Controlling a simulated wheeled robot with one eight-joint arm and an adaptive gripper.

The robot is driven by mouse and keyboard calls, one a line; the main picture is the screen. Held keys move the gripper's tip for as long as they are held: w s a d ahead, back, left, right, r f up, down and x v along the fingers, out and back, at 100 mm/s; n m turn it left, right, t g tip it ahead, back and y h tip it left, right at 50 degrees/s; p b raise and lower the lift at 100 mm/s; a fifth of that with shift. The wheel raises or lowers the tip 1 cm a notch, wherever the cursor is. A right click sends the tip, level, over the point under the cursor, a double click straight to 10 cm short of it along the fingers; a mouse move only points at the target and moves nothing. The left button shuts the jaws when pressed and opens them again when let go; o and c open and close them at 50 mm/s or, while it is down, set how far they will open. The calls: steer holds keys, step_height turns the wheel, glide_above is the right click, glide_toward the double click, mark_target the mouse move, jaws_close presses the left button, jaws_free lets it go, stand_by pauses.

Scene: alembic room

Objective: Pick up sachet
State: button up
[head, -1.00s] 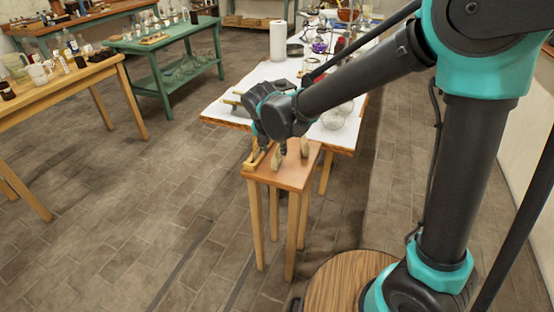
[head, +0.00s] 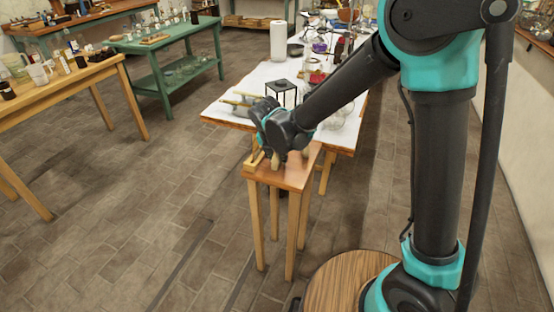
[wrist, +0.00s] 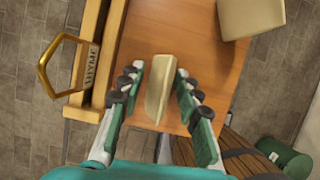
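A cream sachet (wrist: 159,88) stands narrow and pale on a small wooden stool table (wrist: 150,42). My gripper (wrist: 160,70) is open, with one finger on each side of the sachet and a visible gap at both sides. In the head view, my gripper (head: 278,154) is low over the small table, and its wrist hides part of the top. A second cream sachet-like block (wrist: 250,17) stands farther along the table, at the upper right of the wrist view.
A wooden holder (wrist: 90,65) labelled "THYME", with a brass-coloured angular loop (wrist: 60,66), lies along the table's left edge. A white-topped table (head: 225,108) with glassware adjoins the small table. Open floor (head: 150,220) lies to the left.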

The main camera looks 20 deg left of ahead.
jaws_close()
steer(key=shift+r, duration=0.2)
